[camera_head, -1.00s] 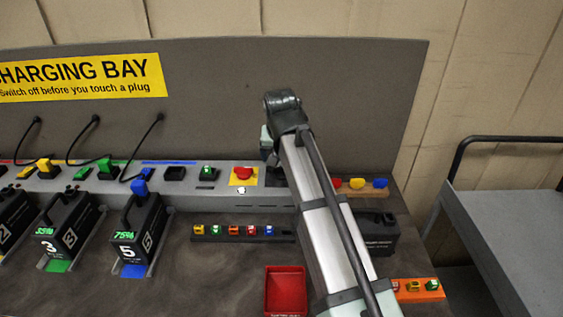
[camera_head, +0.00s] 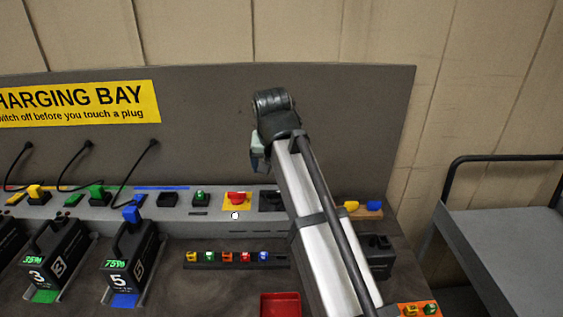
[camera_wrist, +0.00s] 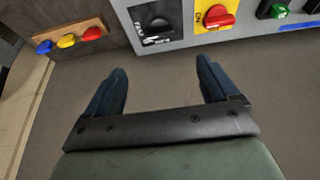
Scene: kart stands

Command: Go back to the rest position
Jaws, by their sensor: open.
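My gripper (camera_wrist: 160,85) shows in the wrist view with its two dark blue fingers spread apart and nothing between them. The red switch (camera_head: 236,198) shows left of the arm.
Battery packs marked 3 (camera_head: 52,255) and 5 (camera_head: 130,260) stand at the left with cables behind. A row of small coloured plugs (camera_head: 235,258) and a red tray (camera_head: 280,304) lie in front. A grey cart (camera_head: 510,240) stands at the right.

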